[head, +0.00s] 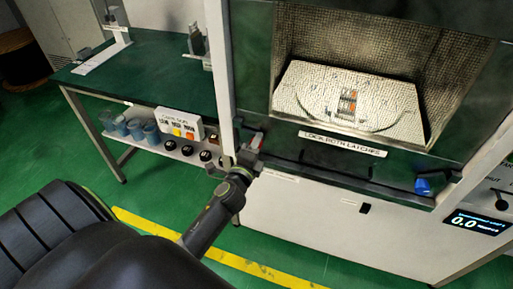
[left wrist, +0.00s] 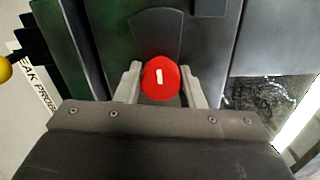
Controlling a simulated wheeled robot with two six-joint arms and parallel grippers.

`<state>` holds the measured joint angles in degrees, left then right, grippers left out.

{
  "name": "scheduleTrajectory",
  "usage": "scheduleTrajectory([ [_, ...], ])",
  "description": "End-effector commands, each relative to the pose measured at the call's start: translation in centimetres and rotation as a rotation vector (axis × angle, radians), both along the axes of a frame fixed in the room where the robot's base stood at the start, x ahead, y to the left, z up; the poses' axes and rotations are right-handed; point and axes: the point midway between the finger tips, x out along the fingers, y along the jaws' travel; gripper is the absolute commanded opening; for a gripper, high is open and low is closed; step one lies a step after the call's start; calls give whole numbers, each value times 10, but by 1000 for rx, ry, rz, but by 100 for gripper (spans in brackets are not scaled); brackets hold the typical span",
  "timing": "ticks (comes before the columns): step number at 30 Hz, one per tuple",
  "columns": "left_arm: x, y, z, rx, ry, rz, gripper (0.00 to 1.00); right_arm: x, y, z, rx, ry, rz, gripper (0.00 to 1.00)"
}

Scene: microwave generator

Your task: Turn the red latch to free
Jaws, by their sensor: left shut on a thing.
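The red latch is a round red knob (left wrist: 160,77) with a short white mark, seen from above in the left wrist view. The mark runs up and down in that picture. A dark rounded plate (left wrist: 158,35) lies behind the knob. My right gripper is not in view.
A blue latch (head: 430,186) sits at the right lower corner. A label about locking both latches (head: 343,143) is below the open chamber. A green bench (head: 150,80) with a shelf of jars and knobs stands left. A display (head: 478,223) is at right.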

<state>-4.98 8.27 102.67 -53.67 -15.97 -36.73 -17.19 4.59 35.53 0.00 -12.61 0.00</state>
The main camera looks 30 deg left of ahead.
Motion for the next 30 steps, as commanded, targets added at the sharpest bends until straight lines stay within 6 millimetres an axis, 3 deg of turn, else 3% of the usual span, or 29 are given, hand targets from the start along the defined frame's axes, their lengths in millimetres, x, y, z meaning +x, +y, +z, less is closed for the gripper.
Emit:
scheduleTrajectory([
  [30,-1,1,-3,-617,-144,4,12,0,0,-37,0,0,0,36],
])
